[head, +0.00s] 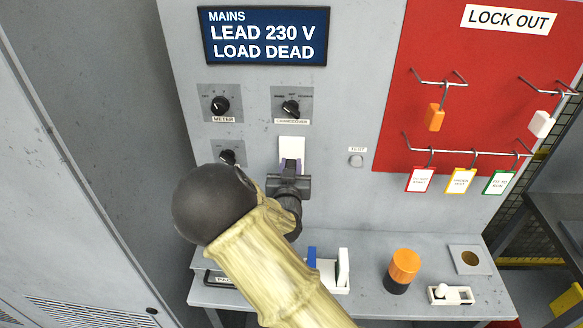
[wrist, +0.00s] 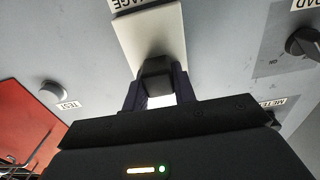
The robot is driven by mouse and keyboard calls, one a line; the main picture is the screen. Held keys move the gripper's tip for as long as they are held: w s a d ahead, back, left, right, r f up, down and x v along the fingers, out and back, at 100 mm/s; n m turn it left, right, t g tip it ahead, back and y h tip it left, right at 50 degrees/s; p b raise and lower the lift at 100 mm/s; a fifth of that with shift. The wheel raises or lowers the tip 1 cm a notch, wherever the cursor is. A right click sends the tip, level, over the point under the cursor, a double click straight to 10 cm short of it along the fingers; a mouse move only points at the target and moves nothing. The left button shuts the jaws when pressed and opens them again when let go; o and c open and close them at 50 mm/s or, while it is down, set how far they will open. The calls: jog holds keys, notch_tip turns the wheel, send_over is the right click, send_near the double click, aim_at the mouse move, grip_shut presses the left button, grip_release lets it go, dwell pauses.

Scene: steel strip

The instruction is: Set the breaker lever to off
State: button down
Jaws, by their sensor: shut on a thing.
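The breaker's white plate (head: 292,147) is on the grey panel, under the mains sign; it also shows in the wrist view (wrist: 152,30). A dark block-like lever (wrist: 155,75) stands out from this plate. My gripper (head: 291,166) is at the lower part of the plate. In the wrist view my gripper (wrist: 156,92) has one finger on each side of the lever and is shut on it. In the head view the gripper hides the lever, and I cannot tell its set position.
Rotary knobs (head: 220,105) (head: 290,107) (head: 228,157) and a test button (head: 356,160) surround the breaker. A red lock-out board (head: 480,85) with hooks and tags is at right. The shelf below (head: 370,302) holds an orange-topped cylinder (head: 403,268) and a small white-based device (head: 450,295).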

jog(key=shift+s+f+b, duration=0.1)
jog(key=shift+f+b, duration=0.35)
jog(key=shift+f, duration=0.35)
jog(key=c, duration=1.1)
grip_release()
